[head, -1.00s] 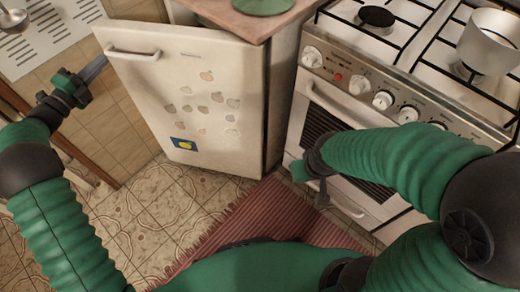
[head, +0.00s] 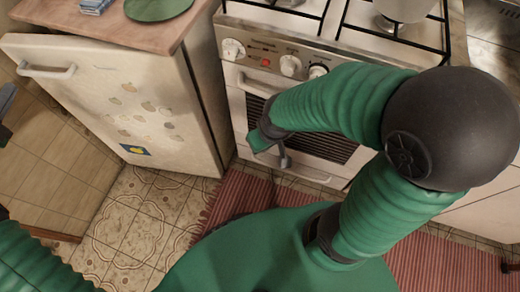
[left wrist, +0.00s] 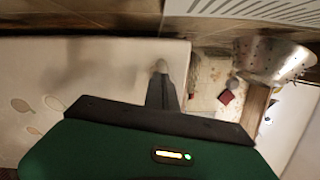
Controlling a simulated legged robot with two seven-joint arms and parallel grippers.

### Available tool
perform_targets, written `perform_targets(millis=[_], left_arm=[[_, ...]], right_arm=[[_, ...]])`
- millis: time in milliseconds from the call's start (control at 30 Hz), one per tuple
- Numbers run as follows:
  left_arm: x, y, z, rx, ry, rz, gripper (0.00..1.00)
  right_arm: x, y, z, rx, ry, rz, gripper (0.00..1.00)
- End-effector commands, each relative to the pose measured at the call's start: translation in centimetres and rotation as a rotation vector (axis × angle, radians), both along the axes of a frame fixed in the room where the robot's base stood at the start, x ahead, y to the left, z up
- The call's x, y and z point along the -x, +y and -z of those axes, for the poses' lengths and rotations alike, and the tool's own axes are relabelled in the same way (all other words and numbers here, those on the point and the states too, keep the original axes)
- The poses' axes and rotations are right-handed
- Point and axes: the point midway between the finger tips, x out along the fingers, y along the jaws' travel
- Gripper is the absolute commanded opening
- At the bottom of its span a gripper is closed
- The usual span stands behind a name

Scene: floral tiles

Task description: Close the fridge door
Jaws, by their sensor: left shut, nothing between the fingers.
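The cream fridge door (head: 110,95) stands at the left in the head view, with a pale handle (head: 45,72) near its upper left corner. Its top edge lies close under the counter edge, with a narrow gap; I cannot tell whether it is fully shut. My left gripper (head: 6,100) is cut off at the left picture edge, beside the door. In the left wrist view its fingers (left wrist: 161,85) are shut and empty, in front of the pale door surface (left wrist: 90,75); contact is unclear. My right gripper (head: 284,158) hangs before the oven; its jaws are unclear.
A wooden counter (head: 100,28) with a green plate (head: 157,8) tops the fridge. The stove (head: 290,65) stands right of it. A red striped rug (head: 235,195) lies on the patterned tile floor (head: 130,225). A metal colander (left wrist: 272,60) shows in the left wrist view.

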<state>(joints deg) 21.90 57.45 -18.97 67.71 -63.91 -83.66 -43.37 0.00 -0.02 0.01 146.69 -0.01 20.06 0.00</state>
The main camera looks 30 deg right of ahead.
Motion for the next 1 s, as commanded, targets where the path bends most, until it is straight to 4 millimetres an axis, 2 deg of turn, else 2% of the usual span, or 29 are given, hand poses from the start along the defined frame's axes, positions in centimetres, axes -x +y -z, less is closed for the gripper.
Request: perform_targets(millis=[467,567,900,1000], left_arm=[[0.5,0.5,-0.1,0.0,0.001,-0.001,0.0],[1.9,1.6,-0.2,0.001,0.002,-0.002,0.0],[9.6,7.7,0.4,0.002,0.003,-0.004,0.0],[11.4,9.1,0.5,0.003,0.002,-0.003,0.0]], right_arm=[[0.0,0.0,-0.3,0.0,0.0,0.0,0.0],[0.0,0.0,-1.0,0.0,0.0,0.0,0.0],[0.0,0.0,-3.7,0.0,0.0,0.0,0.0],[0.0,0.0,-4.2,0.0,0.0,0.0,0.0]])
